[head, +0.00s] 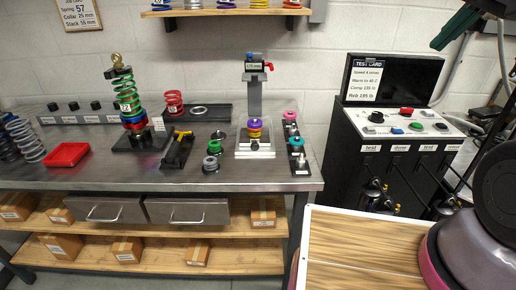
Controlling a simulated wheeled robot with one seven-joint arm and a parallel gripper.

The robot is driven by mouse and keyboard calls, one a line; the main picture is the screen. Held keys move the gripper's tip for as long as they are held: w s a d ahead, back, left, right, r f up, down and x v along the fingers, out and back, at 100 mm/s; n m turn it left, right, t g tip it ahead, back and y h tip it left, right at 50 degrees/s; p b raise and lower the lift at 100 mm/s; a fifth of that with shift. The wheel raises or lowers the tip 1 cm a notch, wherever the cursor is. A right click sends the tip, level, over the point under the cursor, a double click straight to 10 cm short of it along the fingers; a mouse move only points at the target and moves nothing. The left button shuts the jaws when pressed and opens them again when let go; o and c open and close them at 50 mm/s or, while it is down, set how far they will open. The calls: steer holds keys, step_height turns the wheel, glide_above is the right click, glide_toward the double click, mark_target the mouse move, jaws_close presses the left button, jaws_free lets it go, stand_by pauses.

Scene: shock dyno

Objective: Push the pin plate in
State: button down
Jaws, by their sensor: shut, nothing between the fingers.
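I cannot pick out the pin plate for certain in the head view. A black and yellow fixture (177,150) stands just right of the base. My gripper's fingers do not show; only a rounded arm part of mine fills the lower right.
A red tray (67,154) lies left. A white stand (245,152) holds a purple, red and yellow stack. A black strip (298,162) carries coloured knobs. The test console (405,125) stands right of the bench. A wooden-topped surface (362,250) is in front.

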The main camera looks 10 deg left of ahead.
steer(key=w+a+f+n+g+y, duration=0.1)
steer(key=w+a+f+n, duration=0.35)
steer(key=a+f, duration=0.35)
steer(key=w+a+f+n, duration=0.3)
steer(key=a+f+n, duration=0.3)
steer(key=a, duration=0.4)
steer(key=s+a+f+n+y, duration=0.1)
steer(key=s+a+f+n, duration=0.15)
steer(key=a+f, duration=0.25)
steer(key=s+a+f+n+g, duration=0.1)
steer(key=s+a+f+n, duration=0.1)
steer(key=a+f+n, duration=0.3)
steer(key=s+a+f+n+y, duration=0.1)
steer(key=s+a+f+n, duration=0.15)
steer(key=a+f, duration=0.35)
steer(key=x, duration=0.8)
steer(key=shift+w+a+f, duration=0.1)
steer(key=shift+a+f, duration=0.15)
steer(key=w, duration=0.3)
steer(key=shift+w+a+f, duration=0.2)
steer(key=shift+a, duration=0.2)
steer(key=shift+w+a, duration=0.15)
steer(key=shift+w, duration=0.3)
